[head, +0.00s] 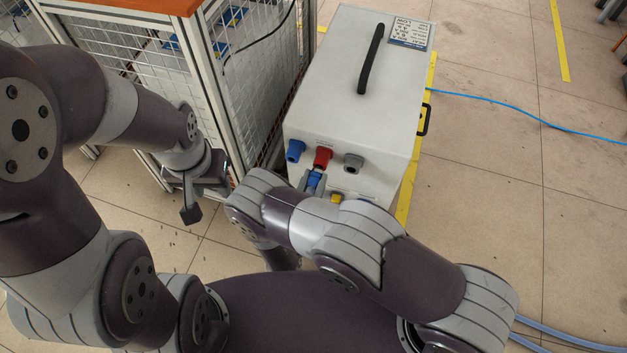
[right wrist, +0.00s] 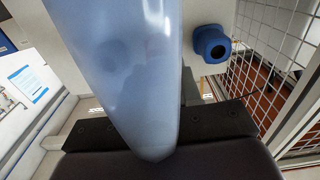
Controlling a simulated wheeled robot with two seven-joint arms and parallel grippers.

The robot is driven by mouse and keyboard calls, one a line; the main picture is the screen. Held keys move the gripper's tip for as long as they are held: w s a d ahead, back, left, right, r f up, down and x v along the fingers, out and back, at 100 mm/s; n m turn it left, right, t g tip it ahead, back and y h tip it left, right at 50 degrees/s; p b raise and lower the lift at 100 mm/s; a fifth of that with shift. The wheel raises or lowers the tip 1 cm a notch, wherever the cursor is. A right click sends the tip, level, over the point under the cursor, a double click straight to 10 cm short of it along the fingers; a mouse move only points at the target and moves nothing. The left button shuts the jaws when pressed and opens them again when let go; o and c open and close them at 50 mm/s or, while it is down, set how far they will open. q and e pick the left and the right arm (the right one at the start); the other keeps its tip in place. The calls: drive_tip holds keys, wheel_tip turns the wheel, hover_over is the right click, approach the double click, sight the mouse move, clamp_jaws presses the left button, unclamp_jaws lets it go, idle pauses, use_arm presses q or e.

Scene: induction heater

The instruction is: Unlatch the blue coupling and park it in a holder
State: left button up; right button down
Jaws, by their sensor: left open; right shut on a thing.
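The blue coupling (head: 314,179) is on the lower front of the white heater box, below the red fitting. My right gripper (head: 315,187) is shut on it; my arm hides most of the grip. In the right wrist view a pale blue hose (right wrist: 120,60) rises between the dark fingers and hides the coupling. I cannot tell whether the latch is closed. A blue fitting (head: 295,150) sits at the upper left of the box front and shows empty in the right wrist view (right wrist: 212,45). My left gripper (head: 207,188) is open and empty, left of the box.
The white heater box (head: 330,75) has a black top handle (head: 371,60), a red fitting (head: 323,157), a grey fitting (head: 353,162) and a yellow part (head: 336,198). A wire-mesh cage (head: 250,90) stands close on its left. The floor at right is mostly clear, with a blue cable (head: 500,103).

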drive_tip(key=shift+w+d, duration=0.2)
drive_tip(key=shift+w, duration=0.35)
idle(0.6)
drive_tip(key=c, duration=0.7)
unclamp_jaws()
